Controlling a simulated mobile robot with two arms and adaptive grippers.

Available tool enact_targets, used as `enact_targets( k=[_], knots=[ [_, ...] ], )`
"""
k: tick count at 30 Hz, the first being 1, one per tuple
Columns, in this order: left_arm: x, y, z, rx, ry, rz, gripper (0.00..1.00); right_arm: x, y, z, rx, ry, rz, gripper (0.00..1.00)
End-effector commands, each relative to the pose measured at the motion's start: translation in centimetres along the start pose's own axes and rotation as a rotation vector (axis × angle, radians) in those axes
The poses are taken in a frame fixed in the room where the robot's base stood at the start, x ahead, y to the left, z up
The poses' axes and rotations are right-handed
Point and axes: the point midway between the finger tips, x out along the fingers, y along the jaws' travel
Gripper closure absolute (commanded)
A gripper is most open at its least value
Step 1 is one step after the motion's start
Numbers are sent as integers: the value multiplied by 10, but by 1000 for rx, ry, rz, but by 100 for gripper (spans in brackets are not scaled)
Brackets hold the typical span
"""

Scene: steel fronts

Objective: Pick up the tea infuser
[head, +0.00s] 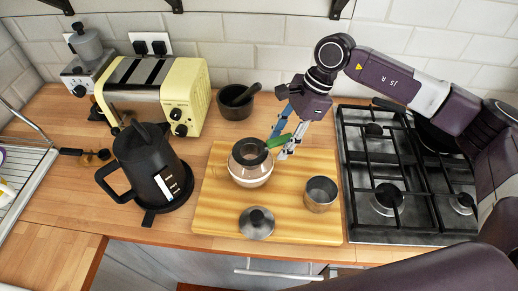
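The tea infuser appears to be the dark round rim with a green handle (279,141), seated in the mouth of a pale, rounded pot (250,174). The pot stands on a wooden board (218,222). My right gripper (280,147) reaches down from the upper right. Its fingertips are apart, one on either side of the green handle at the pot's right edge. I see no clear contact with the handle. The lower part of the infuser is hidden inside the pot. My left gripper is not in view.
A metal cup (320,195) and a knobbed lid (257,223) are on the board. A black kettle (150,170) and yellow toaster (158,90) stand left. A mortar (235,107) is behind, a gas hob (405,232) right. A black-handled strainer (92,157) lies far left.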

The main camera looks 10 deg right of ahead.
Motion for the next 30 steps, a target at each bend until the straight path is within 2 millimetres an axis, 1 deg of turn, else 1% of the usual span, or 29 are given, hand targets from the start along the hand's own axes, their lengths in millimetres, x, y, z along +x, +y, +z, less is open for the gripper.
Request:
enact_targets(
  k=[1,2,12,23,26,30],
  knots=[
    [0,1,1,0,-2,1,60,0,0,0,0,0,0,61],
    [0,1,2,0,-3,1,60,0,0,0,0,0,0,63],
    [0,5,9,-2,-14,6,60,0,0,0,1,0,0,100],
    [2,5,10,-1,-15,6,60,-2,-1,1,0,0,-2,100],
    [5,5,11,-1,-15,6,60,-7,-1,3,0,-1,-4,100],
    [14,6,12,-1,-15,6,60,-21,-1,9,-2,-1,-5,100]
  ],
)
